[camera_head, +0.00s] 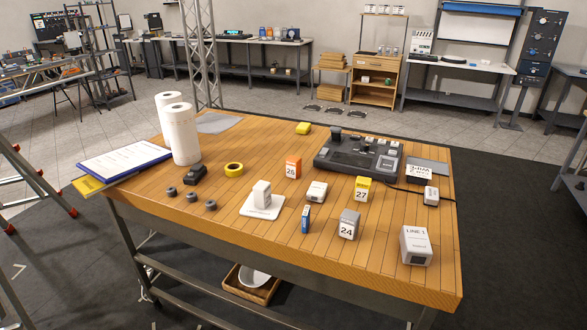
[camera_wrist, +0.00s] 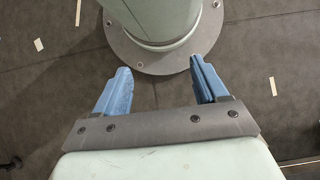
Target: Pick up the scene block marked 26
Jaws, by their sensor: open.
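The orange scene block marked 26 (camera_head: 293,167) stands upright on the wooden table (camera_head: 130,196), near its middle, in the head view. A yellow block marked 27 (camera_head: 362,189) and a grey block marked 24 (camera_head: 348,225) stand to its right and nearer the front. My gripper (camera_wrist: 160,78) shows only in the wrist view. Its two blue fingers are apart with nothing between them. Below it are dark floor and a round base plate, away from the block.
A black control console (camera_head: 358,155) is right of block 26. A white boxy device (camera_head: 317,191) sits close in front of it, and a white stand (camera_head: 262,200) is to its left. Yellow tape (camera_head: 234,169) and paper rolls (camera_head: 182,135) are further left. Bare wood lies behind block 26.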

